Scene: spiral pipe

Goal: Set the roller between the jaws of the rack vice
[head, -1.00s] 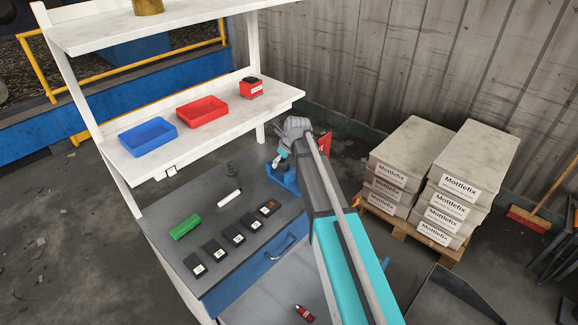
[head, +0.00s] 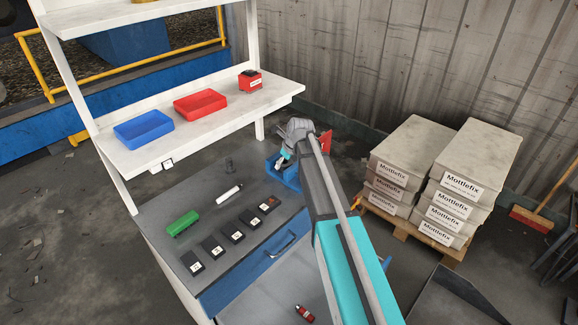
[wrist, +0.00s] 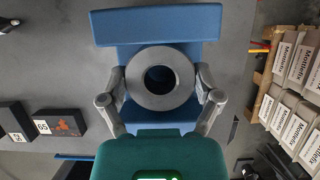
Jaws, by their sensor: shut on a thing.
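The blue vice (head: 287,182) stands at the far right end of the grey workbench, partly hidden by my arm. In the wrist view its two jaws show as a wide upper blue block (wrist: 155,27) and a lower blue part (wrist: 155,117). The roller (wrist: 135,82) is a grey ring seen end-on with a dark central hole. My gripper (wrist: 160,80) is shut on it, one finger on its left and one on its right. The roller appears between the two blue parts; how deep it sits is unclear. In the head view my gripper (head: 284,159) is at the vice.
A green block (head: 180,223), a white cylinder (head: 229,194) and several black labelled blocks (head: 213,246) lie on the bench (head: 165,210). A shelf (head: 220,115) above holds a blue bin (head: 143,130) and a red bin (head: 201,104). Stacked boxes (head: 395,160) stand right.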

